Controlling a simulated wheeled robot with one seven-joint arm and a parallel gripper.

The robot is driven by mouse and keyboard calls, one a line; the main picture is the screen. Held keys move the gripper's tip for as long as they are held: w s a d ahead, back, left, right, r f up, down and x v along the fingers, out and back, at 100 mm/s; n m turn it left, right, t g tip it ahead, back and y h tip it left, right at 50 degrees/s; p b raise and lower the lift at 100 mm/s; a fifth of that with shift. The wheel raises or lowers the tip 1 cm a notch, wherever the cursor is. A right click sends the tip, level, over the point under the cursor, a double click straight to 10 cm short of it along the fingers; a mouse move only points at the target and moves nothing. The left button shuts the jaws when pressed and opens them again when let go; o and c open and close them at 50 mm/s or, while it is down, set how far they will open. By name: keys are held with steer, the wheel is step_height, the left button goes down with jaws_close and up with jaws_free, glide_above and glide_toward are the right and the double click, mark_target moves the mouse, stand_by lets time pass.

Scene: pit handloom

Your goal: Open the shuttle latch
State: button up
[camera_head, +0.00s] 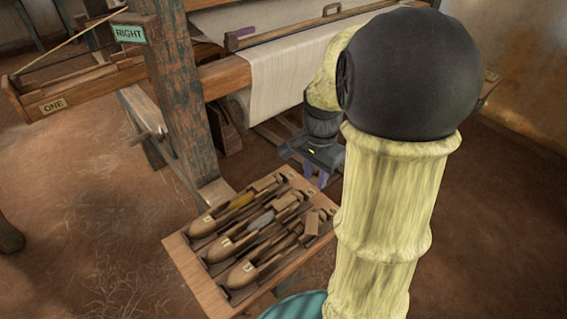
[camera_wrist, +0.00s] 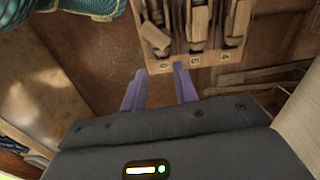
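Three wooden boat-shaped shuttles lie side by side in a wooden tray (camera_head: 190,278). The far shuttle (camera_head: 203,225) holds yellow yarn, the middle shuttle (camera_head: 220,245) holds grey yarn, and the near shuttle (camera_head: 243,272) shows no coloured yarn. Small wooden blocks sit at their right ends; I cannot tell which part is the latch. My gripper (camera_head: 317,180) hangs just beyond the tray's right far corner, its purple fingers apart with nothing between them. In the wrist view, my gripper (camera_wrist: 160,82) points toward the tray's labelled edge (camera_wrist: 195,60), apart from the shuttles.
The loom's upright post (camera_head: 180,100) bears a RIGHT sign (camera_head: 130,34) and stands behind the tray. White cloth (camera_head: 285,70) stretches over the loom beam (camera_head: 226,76). A beam end labelled ONE (camera_head: 52,106) juts left. The earthen floor at left (camera_head: 90,220) is mostly clear.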

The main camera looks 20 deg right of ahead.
steer(key=s+a+r+n+t+p, duration=0.2)
steer(key=s+a+r+n+p, duration=0.3)
steer(key=a+r+n+p, duration=0.5)
steer(key=shift+s+n+p, duration=0.2)
steer(key=shift+n+p, duration=1.2)
steer(key=shift+p, duration=0.45)
steer(key=shift+r, duration=0.1)
steer(key=shift+c, duration=1.3)
steer(key=m+g+b, duration=0.2)
steer(key=m+b, duration=0.3)
steer(key=b, duration=0.7)
glide_above(312, 218)
step_height(312, 218, down, 11)
step_height(312, 218, down, 17)
steer(key=b, duration=0.3)
steer(key=shift+b, duration=0.3)
